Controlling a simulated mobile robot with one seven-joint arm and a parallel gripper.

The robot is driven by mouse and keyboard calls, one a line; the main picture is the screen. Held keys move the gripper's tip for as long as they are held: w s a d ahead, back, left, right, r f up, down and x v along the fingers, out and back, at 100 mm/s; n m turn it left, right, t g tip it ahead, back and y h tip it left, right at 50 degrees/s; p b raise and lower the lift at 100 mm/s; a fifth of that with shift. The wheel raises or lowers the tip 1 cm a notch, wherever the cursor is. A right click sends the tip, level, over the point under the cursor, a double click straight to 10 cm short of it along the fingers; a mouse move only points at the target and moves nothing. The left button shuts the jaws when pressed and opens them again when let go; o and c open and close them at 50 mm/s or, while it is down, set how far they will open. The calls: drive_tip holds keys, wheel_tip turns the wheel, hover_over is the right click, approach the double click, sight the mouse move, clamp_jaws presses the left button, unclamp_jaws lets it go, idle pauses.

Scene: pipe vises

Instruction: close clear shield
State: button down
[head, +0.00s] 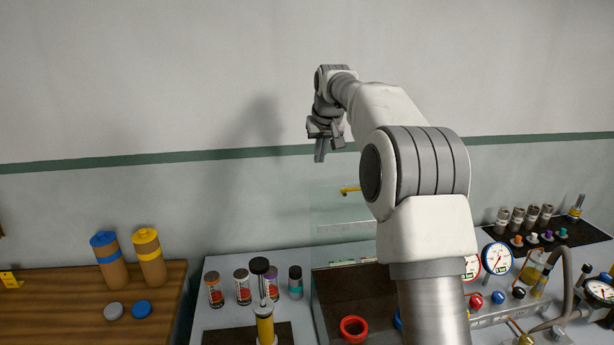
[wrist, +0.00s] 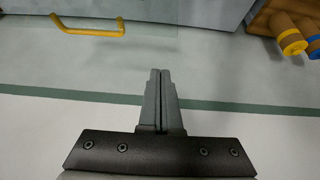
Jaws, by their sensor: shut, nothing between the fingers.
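The clear shield (head: 335,206) is a faint see-through panel standing up above the bench, in front of the wall. Its yellow handle (head: 350,190) is near its upper edge. Part of the panel is hidden behind my arm. The wrist view shows the yellow handle (wrist: 92,30) at upper left, with the faint edge of the panel around it. My gripper (head: 320,158) is in the air above and slightly left of the handle, apart from it. In the wrist view its fingers (wrist: 160,74) are together and empty.
A dark tray area (head: 335,290) with a red ring (head: 354,328) lies below the shield. Several capped jars (head: 243,287) stand left of it. Gauges (head: 497,258) and hoses are at right. A wooden table (head: 60,300) holds two brown bottles. The wall above is clear.

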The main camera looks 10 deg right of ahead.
drive_tip(key=shift+w+f, duration=0.25)
drive_tip(key=shift+w, duration=0.3)
wheel_tip(320, 180, down, 8)
drive_tip(key=p, duration=0.2)
drive_tip(key=shift+w, duration=0.45)
drive_tip(key=shift+s+b, duration=0.1)
drive_tip(key=shift+b, duration=0.3)
